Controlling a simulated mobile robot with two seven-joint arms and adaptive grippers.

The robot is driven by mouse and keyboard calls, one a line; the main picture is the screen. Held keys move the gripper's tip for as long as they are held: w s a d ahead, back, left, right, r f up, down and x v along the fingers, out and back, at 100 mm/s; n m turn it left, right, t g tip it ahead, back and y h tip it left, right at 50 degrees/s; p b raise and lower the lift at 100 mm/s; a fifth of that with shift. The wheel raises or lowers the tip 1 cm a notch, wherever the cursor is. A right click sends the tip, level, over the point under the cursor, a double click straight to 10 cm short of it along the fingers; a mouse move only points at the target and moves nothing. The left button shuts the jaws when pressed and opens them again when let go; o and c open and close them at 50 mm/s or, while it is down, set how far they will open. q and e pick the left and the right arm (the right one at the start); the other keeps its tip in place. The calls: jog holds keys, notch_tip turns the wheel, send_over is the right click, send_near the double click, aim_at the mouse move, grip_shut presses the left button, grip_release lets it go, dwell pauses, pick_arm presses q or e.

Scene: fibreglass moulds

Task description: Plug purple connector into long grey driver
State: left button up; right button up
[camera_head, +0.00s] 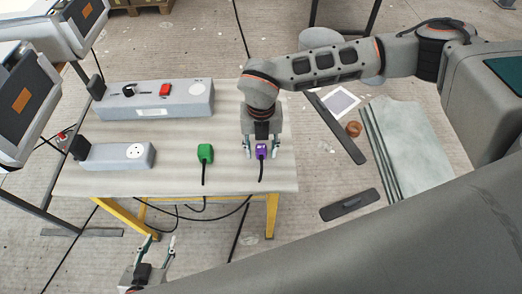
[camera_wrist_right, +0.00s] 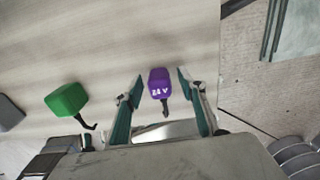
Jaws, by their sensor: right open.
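The purple connector (camera_head: 262,152), with a black cable, lies near the right edge of the table. In the right wrist view the purple connector (camera_wrist_right: 159,84) shows "24 V" and sits between the fingers, apart from both. My right gripper (camera_head: 261,150) is open around it, and its fingers also show in the right wrist view (camera_wrist_right: 158,92). The long grey driver (camera_head: 180,102) lies at the back left of the table, with a red switch and a round socket on top. My left gripper (camera_head: 155,246) is open and empty in front of the table, low in the head view.
A green connector (camera_head: 205,154) with a cable lies left of the purple one. A shorter grey driver (camera_head: 122,156) with a round socket lies at the front left. The table (camera_head: 228,180) has bare room in the middle. Dark bars and a sheet lie on the floor right.

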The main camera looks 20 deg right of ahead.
aim_at(261, 146)
jog(key=c, duration=1.1)
jog(key=shift+c, duration=0.2)
notch_tip(261, 146, up, 20)
jog(key=p, duration=0.1)
jog(key=shift+w+r+p, duration=0.1)
jog(key=shift+p, duration=0.2)
